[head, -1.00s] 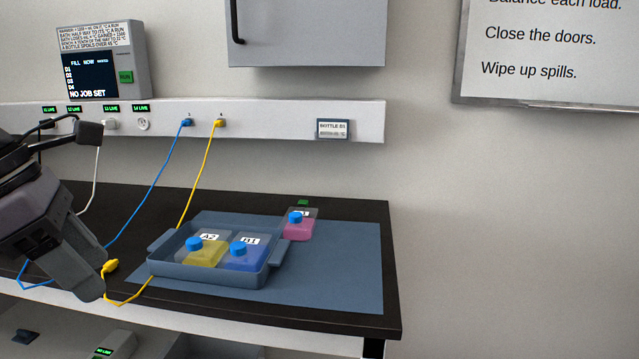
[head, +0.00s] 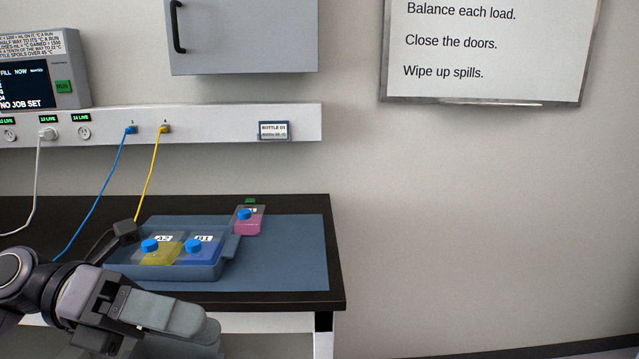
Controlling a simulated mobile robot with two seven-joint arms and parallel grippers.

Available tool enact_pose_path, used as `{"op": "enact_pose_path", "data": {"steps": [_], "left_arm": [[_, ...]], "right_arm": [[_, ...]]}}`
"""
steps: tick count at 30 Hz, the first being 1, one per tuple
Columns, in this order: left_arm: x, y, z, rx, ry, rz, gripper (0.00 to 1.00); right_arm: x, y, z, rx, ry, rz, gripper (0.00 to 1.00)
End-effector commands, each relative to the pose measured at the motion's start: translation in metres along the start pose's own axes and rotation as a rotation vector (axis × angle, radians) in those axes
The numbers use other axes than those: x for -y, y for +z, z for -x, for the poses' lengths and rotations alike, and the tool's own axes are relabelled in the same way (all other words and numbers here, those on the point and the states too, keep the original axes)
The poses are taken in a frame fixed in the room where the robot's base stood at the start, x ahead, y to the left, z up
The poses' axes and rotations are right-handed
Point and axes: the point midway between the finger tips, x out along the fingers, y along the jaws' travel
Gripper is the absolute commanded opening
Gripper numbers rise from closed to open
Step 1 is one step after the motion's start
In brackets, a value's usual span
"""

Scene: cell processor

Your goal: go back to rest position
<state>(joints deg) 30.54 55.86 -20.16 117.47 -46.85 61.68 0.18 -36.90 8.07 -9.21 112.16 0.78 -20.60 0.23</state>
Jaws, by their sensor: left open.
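My left gripper (head: 205,330) is at the lower left of the head view, in front of the bench's front edge. It is open and I see nothing between its fingers. A blue-grey tray (head: 228,250) stands on the blue mat behind it. The tray holds a yellow bottle labelled A2 (head: 160,256) and a blue bottle labelled B1 (head: 203,252), both with blue caps. My right gripper is not in view.
A pink bottle (head: 248,225) stands at the tray's back right. The dark bench (head: 336,280) ends at the right, with bare wall beyond. A blue cable (head: 98,190) and a yellow cable (head: 148,178) hang from the wall rail (head: 215,125). A grey cabinet (head: 245,40) hangs above.

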Motion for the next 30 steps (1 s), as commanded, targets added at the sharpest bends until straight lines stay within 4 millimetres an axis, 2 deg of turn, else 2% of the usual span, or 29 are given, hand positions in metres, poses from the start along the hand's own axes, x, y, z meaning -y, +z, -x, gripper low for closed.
{"op": "enact_pose_path", "data": {"steps": [3,7,11,14,17,20,22,24,27,30], "left_arm": [[-0.007,0.013,-0.014,0.205,-0.194,0.208,0.58],[-0.031,0.027,-0.015,0.452,-0.352,0.464,0.58],[-0.075,0.026,-0.006,0.711,-0.459,0.753,0.58],[-0.118,0.01,0.002,0.913,-0.507,0.995,0.58],[-0.166,-0.023,0.009,1.114,-0.523,1.251,0.58],[-0.211,-0.074,0.011,1.311,-0.508,1.518,0.58],[-0.237,-0.119,0.009,1.44,-0.478,1.705,0.58],[-0.254,-0.163,0.005,1.547,-0.441,1.869,0.58],[-0.268,-0.216,-0.002,1.658,-0.386,2.055,0.58],[-0.272,-0.251,-0.008,1.726,-0.344,2.177,0.58]], "right_arm": [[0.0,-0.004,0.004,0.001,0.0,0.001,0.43],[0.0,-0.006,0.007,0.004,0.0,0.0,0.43],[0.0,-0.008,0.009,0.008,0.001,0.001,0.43],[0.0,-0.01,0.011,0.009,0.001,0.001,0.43],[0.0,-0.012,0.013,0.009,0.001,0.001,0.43],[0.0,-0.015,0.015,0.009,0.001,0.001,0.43],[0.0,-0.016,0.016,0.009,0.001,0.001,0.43],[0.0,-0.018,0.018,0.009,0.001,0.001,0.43],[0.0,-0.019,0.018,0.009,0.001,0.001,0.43],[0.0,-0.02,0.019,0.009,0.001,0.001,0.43]]}}
